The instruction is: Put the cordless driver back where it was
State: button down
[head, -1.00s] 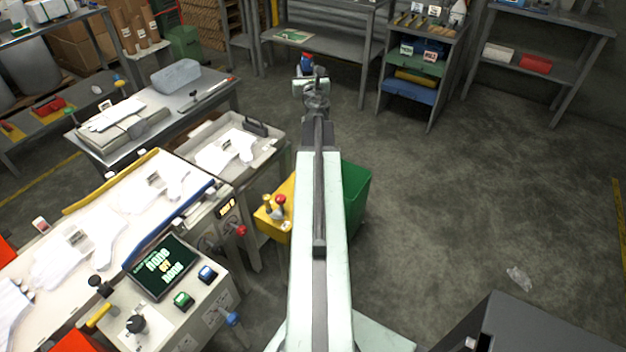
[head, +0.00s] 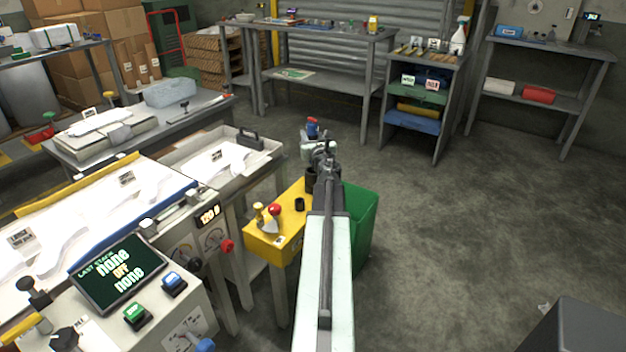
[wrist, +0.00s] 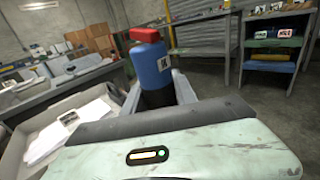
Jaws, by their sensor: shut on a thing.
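My gripper (head: 318,148) is shut on a blue upright thing with a red top and a dark lower part, which I take to be the cordless driver (head: 312,128). In the wrist view the driver (wrist: 151,62) stands between my jaws (wrist: 158,100), with a small printed tag on its side; its lower end is hidden behind the gripper. In the head view it appears just above the far end of a yellow stand (head: 268,246). I cannot tell its height above the floor or stand.
The yellow stand carries a red knob, a yellow knob and dark cups (head: 300,204). A green bin (head: 358,230) is right of it. A glove press with a screen (head: 118,272) and trays is on the left.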

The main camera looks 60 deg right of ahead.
notch_tip(320, 180, down, 9)
jog(key=b, duration=0.7)
jog(key=shift+b, duration=0.3)
jog(key=shift+r, duration=0.2)
jog(key=c, duration=1.3)
grip_release()
jog(key=shift+f, duration=0.15)
jog(key=shift+c, duration=0.2)
jog(key=o, duration=0.3)
jog(key=shift+o, duration=0.2)
